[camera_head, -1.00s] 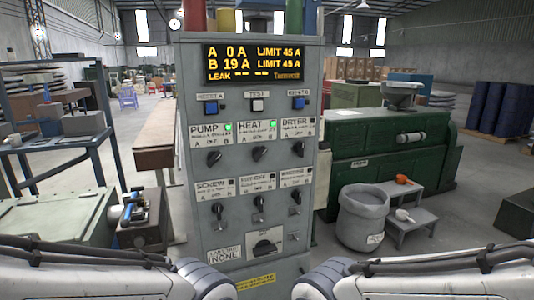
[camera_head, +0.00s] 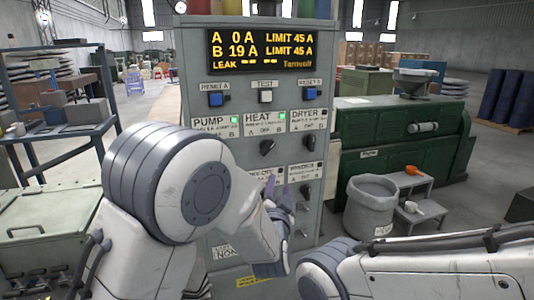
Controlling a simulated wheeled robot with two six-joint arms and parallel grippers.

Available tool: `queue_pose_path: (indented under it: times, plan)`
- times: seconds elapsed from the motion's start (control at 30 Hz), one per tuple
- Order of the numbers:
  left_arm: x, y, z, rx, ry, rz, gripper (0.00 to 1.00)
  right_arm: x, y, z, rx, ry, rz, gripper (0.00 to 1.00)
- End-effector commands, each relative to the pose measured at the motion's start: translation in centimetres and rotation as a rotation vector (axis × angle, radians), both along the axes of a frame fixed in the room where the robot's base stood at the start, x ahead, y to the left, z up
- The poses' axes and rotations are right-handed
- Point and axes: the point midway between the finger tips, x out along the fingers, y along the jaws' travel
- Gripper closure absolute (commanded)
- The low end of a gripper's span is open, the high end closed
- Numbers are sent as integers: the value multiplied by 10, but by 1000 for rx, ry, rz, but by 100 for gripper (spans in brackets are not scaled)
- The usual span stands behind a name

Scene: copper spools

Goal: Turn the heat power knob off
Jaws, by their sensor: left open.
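The heat knob (camera_head: 267,147) is a dark rotary knob on the grey control panel (camera_head: 245,85), under the HEAT label (camera_head: 257,118). It sits at a slant; its exact setting is too small to read. The green lamp (camera_head: 278,118) by the label is lit. My left gripper (camera_head: 284,192) is open, below the heat knob and apart from it, in front of the lower row of knobs. My left arm hides the pump knob and part of the lower row. My right arm shows at bottom right, its gripper out of view.
The dryer knob (camera_head: 310,145) is right of the heat knob. The display (camera_head: 260,50) reads A 0 A, B 19 A. Coloured buttons sit above the labels. A grey bin (camera_head: 370,207) and small steps (camera_head: 422,213) stand right of the panel.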

Motion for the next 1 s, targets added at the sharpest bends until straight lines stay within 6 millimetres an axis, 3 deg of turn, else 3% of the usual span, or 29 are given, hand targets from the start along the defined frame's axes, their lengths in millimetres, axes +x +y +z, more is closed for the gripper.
queue_pose_path:
  times: [0.13, 0.37, 0.8, 1.0]
  plan:
    - [8, 20, 13, 81, -157, 104, 51, 0, 0, 1, 0, 0, 0, 51]
    - [18, 30, 25, 117, -227, 156, 51, 0, 0, 9, 0, 0, 0, 51]
    - [91, 31, 47, 116, -223, 152, 51, 0, 0, 48, 0, 0, -1, 51]
    - [107, 32, 49, 116, -224, 151, 51, 0, 0, 54, 0, 0, 1, 51]
